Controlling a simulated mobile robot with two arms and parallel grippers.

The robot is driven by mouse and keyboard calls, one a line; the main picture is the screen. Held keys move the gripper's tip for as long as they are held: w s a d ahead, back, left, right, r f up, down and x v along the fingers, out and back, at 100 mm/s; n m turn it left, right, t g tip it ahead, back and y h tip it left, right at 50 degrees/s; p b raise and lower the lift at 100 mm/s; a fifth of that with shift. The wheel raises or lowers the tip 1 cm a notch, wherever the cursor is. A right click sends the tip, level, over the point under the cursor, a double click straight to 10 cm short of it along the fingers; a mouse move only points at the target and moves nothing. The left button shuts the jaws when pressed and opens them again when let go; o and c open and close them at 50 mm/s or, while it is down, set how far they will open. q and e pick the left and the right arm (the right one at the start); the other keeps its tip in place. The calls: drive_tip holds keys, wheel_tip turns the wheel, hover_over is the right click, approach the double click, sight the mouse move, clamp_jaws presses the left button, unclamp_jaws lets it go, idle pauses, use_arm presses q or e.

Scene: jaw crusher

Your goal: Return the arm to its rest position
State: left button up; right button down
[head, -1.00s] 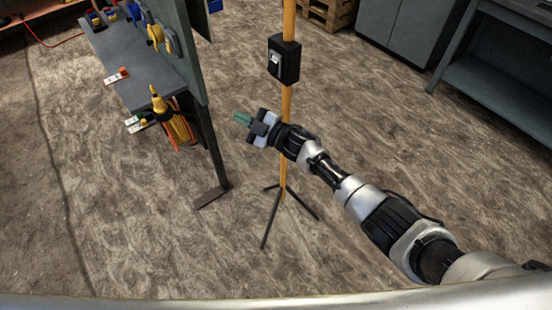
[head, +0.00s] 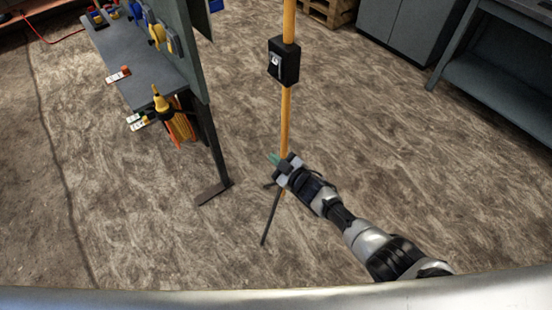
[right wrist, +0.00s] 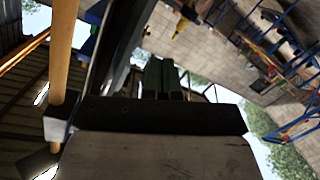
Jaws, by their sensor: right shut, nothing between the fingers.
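My right arm comes in from the lower right in the head view. Its gripper (head: 275,159) is shut and empty, with green fingertips, in front of the lower part of a yellow post in the picture. The fingers also show close together in the right wrist view (right wrist: 163,76). I cannot tell how far the gripper is from the post. My left arm and gripper are not in view.
The yellow post (head: 286,120) carries a black switch box (head: 284,62) and stands on a dark tripod, partly hidden by my gripper. A grey workbench (head: 150,75) with tools stands at left. Grey cabinets (head: 408,25) stand at upper right.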

drive_tip(key=shift+s+d+f, duration=0.1)
drive_tip(key=shift+f, duration=0.05)
idle(0.4)
drive_tip(key=s+d+f+m+g+h, duration=0.2)
drive_tip(key=s+d+f+m+h, duration=0.15)
drive_tip(key=s+d+f, duration=0.45)
drive_tip(key=s+d+f+m+g+h, duration=0.2)
drive_tip(key=s+d+f+m+h, duration=0.15)
drive_tip(key=s+f, duration=0.85)
drive_tip(key=s+d+f+m+g+h, duration=0.1)
drive_tip(key=s+d+f+g, duration=0.1)
drive_tip(key=s, duration=0.8)
drive_tip(key=s+d+f+m+g+h, duration=0.1)
drive_tip(key=s+d+f+g, duration=0.2)
drive_tip(key=s, duration=0.7)
drive_tip(key=s+d+f+m+g+h, duration=0.1)
drive_tip(key=s+d+f, duration=0.4)
drive_tip(key=s, duration=0.5)
drive_tip(key=shift+f+g, duration=0.25)
drive_tip(key=shift+g, duration=0.65)
